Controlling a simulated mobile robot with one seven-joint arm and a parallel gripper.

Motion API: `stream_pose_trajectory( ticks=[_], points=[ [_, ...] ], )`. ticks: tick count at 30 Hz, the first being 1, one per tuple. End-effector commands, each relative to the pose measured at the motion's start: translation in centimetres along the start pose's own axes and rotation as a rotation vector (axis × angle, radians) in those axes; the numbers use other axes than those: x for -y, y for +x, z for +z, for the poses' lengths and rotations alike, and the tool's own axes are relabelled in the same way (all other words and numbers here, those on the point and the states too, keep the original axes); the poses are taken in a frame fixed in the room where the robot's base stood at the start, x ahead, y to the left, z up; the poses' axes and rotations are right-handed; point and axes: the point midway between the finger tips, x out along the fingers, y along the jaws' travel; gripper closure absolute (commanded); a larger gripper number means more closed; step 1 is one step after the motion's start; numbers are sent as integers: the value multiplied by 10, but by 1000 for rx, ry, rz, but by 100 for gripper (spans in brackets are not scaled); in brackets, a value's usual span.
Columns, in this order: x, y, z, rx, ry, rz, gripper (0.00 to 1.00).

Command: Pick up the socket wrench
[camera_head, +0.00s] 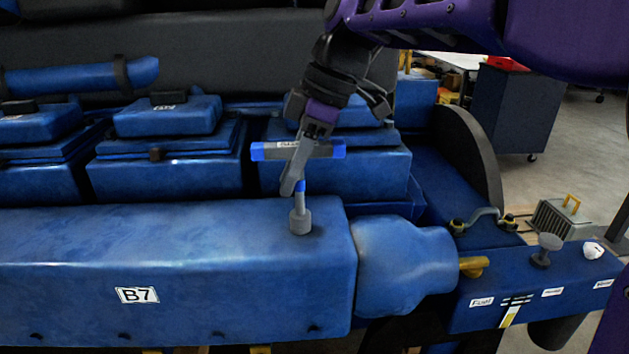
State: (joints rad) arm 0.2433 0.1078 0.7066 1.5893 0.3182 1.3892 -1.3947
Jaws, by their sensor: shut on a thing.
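The socket wrench (299,222) is a T-shaped tool with a grey shaft, a wide grey socket at the bottom and a crossbar with blue ends. It stands upright at the right end of the top of the long blue engine block marked B7. Its socket end touches or is very close to the block's top; I cannot tell which. My gripper (296,185) comes down from above and is shut on the wrench at its shaft, just below the crossbar. The fingers hide part of the shaft and the middle of the crossbar.
The blue block (180,260) fills the front. Blue covers with black tops (168,118) stand behind it. A blue panel (545,275) with Fuel label, grey knob (545,250) and yellow fitting (474,266) is at right. A dark cabinet (518,105) stands on the floor beyond.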

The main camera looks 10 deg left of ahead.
Motion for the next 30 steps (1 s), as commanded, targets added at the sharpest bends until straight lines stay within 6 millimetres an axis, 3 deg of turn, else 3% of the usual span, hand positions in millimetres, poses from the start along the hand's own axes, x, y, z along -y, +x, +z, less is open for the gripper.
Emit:
stream_pose_trajectory(
  ticks=[8, 21, 30],
  points=[
    [-1, -10, -4, -1, -2, 4, 100],
    [-1, -80, -34, -2, -3, 2, 100],
    [0, -93, -38, 0, 0, 0, 100]
  ],
)
